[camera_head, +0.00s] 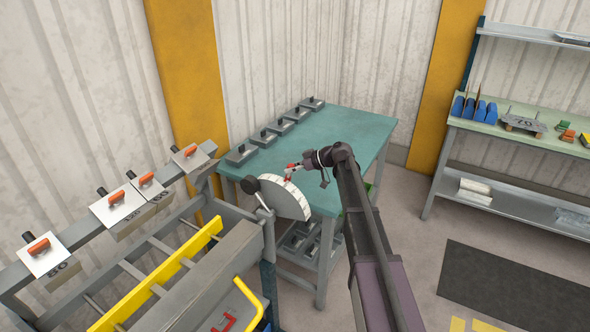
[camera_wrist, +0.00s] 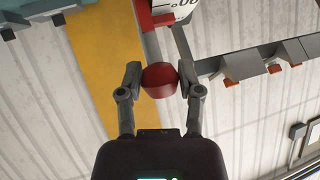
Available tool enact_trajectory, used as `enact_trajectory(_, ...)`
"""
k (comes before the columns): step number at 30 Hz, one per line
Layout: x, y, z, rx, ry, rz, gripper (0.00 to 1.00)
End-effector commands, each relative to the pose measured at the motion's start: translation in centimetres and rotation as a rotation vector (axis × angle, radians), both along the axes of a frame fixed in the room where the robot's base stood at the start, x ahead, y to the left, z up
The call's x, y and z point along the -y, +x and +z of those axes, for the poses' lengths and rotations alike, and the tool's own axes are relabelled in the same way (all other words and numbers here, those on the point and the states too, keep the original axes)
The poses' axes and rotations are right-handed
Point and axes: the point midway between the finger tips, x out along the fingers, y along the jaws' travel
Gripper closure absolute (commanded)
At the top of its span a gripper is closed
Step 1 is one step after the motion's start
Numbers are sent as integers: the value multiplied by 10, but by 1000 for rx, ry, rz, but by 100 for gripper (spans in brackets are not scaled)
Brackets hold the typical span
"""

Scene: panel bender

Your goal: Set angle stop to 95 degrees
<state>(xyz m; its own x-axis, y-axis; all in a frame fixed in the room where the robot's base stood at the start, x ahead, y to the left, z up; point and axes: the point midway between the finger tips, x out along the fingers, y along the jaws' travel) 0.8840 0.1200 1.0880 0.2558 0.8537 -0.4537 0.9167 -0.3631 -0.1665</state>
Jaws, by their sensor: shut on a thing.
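The angle stop's white half-round scale (camera_head: 287,200) stands upright at the end of the bender, in front of the green-topped table. Its marks are too small to read in the head view. My gripper (camera_head: 291,169) is at the scale's upper edge, at a small red part. In the wrist view, my gripper (camera_wrist: 160,77) has its two fingers closed on the sides of a round red knob (camera_wrist: 160,80). Part of the white scale (camera_wrist: 176,9) with a black number shows beyond it, cut off by the frame. The angle set cannot be read.
The bender's yellow bar (camera_head: 168,275) and grey frame lie at lower left. Grey blocks (camera_head: 281,127) line the back of the green-topped table (camera_head: 340,138). A dark mat (camera_head: 515,285) lies on the floor at right.

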Motion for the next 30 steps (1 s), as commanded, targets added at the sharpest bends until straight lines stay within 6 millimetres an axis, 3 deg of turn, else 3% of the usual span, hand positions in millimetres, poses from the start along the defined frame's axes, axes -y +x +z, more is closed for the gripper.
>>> enact_trajectory(5, -2, -1, 0, -1, 1, 4, 100)
enact_trajectory(6, -2, -1, 0, -1, 1, 4, 42)
enact_trajectory(9, -2, -2, 0, -1, 1, 4, 19)
enact_trajectory(22, -2, -1, 1, -1, 0, 4, 19)
enact_trajectory(30, -2, -1, 22, -1, 0, 3, 19)
